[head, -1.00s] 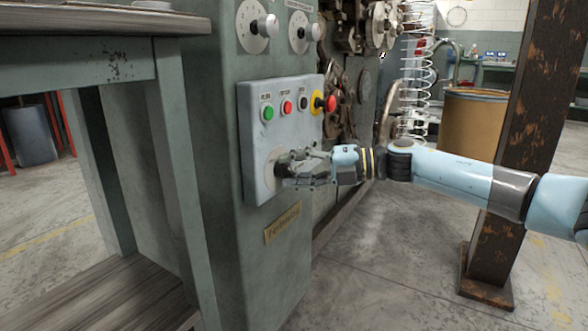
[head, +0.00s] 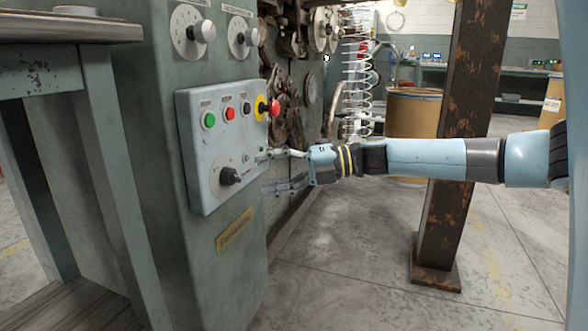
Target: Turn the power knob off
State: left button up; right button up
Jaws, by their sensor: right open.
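The power knob (head: 230,176) is a black knob on a round pale dial, low on the grey control box (head: 203,150). The box is fixed to the green machine's front. The knob is uncovered in the head view, with its grip pointing toward the right. My right gripper (head: 264,173) is to the right of the knob, by the box's right edge. Its fingers are spread apart and empty, pointing left, and show clear of the knob. My left gripper is not in view.
Above the knob sit a green button (head: 209,120), a red button (head: 230,114), a black button (head: 246,108) and a red-and-yellow stop button (head: 267,107). A bench (head: 70,32) stands at left. A rusty column (head: 452,150) stands at right, behind my right arm.

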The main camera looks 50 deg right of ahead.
jog(key=shift+v, duration=2.95)
